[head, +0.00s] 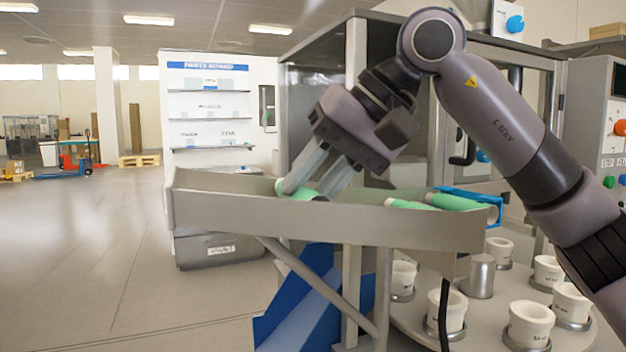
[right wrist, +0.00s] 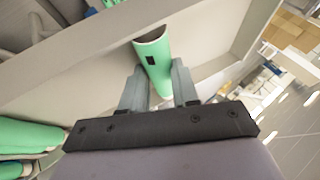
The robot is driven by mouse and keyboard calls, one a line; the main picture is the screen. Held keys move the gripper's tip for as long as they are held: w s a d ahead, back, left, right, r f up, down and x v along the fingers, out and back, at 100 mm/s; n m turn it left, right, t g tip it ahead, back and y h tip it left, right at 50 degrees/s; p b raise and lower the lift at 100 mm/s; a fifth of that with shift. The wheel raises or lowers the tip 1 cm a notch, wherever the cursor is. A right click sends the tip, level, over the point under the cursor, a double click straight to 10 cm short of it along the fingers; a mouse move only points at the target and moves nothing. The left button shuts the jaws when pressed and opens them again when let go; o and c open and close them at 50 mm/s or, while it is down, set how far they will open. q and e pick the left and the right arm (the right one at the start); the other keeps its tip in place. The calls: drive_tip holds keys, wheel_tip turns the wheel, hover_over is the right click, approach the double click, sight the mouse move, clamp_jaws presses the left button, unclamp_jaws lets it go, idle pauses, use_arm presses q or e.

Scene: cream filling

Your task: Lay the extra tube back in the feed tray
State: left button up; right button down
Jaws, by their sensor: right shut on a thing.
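My right gripper (head: 305,188) reaches down over the left part of the grey feed tray (head: 330,222). It is shut on a green tube (head: 302,194), which the tray's front wall partly hides. In the right wrist view the held tube (right wrist: 153,58) has a dark mark on its side and sits between the two fingers (right wrist: 158,88), inside the tray's walls. I cannot tell whether it touches the tray floor. Other green tubes (head: 458,202) lie at the tray's right end; they also show at the lower left of the right wrist view (right wrist: 32,134). My left gripper is not in view.
Below the tray at the right, a round table (head: 405,316) carries several white cups (head: 530,323) and a metal cylinder (head: 481,276). A blue chute (head: 315,310) slopes under the tray. A machine frame (head: 355,60) stands behind.

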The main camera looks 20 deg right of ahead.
drive_tip(key=shift+f, duration=0.5)
